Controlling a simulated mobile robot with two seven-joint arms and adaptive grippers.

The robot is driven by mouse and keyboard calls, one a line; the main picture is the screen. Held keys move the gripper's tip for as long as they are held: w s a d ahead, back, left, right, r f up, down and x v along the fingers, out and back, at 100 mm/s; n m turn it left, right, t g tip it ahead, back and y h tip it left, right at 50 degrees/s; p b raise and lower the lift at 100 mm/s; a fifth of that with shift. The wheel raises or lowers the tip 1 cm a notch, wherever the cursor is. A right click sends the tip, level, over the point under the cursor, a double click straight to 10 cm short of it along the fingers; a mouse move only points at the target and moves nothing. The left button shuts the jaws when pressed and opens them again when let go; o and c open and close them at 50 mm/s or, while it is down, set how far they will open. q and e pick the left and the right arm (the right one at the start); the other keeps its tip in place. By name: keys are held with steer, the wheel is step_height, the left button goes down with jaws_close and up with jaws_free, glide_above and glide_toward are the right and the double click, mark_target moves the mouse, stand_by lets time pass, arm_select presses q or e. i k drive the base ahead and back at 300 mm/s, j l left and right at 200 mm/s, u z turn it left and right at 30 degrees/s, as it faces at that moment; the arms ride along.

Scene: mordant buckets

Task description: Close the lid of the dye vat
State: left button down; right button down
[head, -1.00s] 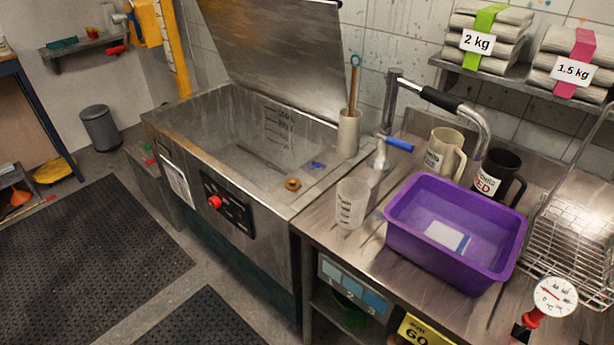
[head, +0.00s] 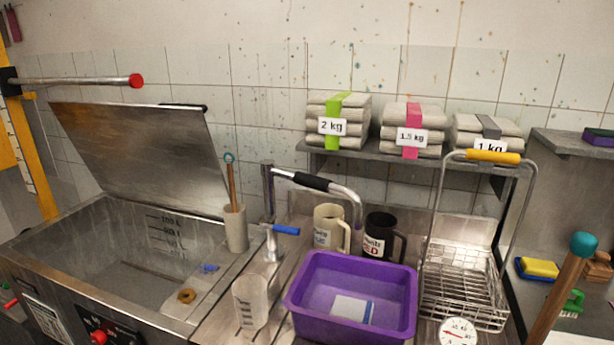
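The dye vat (head: 60,262) is a steel basin at the left of the head view. Its lid (head: 150,160) stands open, tilted back toward the tiled wall. The inside of the vat is in view, with level marks on the back wall and a brass-coloured fitting and a small blue thing at its right end. A red knob (head: 99,338) is on the vat's front panel. Neither of my grippers is in view.
A purple tub (head: 300,318), a clear beaker (head: 250,302), a tap with a blue lever (head: 286,230) and two mugs stand right of the vat. A holder with a stick (head: 235,228) stands by the lid. A bar with a red end (head: 136,81) juts above the lid.

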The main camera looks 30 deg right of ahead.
mark_target(163, 155)
steer(key=i+j+z, duration=0.15)
steer(key=i, duration=0.45)
steer(key=i+j+z, duration=0.15)
steer(key=i, duration=0.4)
